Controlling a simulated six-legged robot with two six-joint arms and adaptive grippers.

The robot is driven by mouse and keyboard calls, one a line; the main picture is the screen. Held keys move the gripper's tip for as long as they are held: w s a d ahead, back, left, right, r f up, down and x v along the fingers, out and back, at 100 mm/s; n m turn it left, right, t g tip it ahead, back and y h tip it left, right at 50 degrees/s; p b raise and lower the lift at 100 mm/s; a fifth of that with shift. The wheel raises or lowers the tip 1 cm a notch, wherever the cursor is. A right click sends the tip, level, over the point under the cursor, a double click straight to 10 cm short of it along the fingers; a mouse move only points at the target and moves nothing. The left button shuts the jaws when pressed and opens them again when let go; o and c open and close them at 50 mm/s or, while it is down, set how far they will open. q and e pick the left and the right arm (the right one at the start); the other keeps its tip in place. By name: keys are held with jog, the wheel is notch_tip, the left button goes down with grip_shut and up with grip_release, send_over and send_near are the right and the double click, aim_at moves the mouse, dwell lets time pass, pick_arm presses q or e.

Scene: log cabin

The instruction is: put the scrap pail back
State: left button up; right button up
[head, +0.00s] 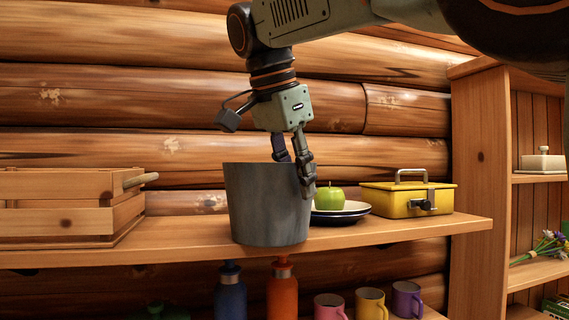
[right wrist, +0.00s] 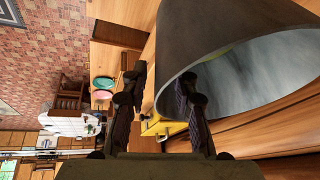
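The scrap pail (head: 262,205) is a grey metal bucket standing upright on the wooden shelf, near its front edge. My right gripper (head: 293,172) comes down from above at the pail's right rim. One finger reaches inside the mouth and the other is outside the wall. In the right wrist view the pail (right wrist: 225,60) fills the upper right. There the right gripper's fingers (right wrist: 162,98) are spread on either side of the rim, with a gap visible between the outer finger and the wall. My left gripper is not in view.
On the shelf (head: 370,231), a wooden crate (head: 65,218) stands left of the pail. Bottles (head: 282,290) and mugs (head: 370,304) are below the shelf.

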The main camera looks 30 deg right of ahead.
jog(key=shift+a+r, duration=0.1)
jog(key=shift+r, duration=0.35)
jog(key=p+v, duration=0.3)
jog(key=v, duration=0.8)
jog(key=shift+s+a+r, duration=0.15)
jog(key=shift+s, duration=0.05)
jog(key=shift+s, duration=0.15)
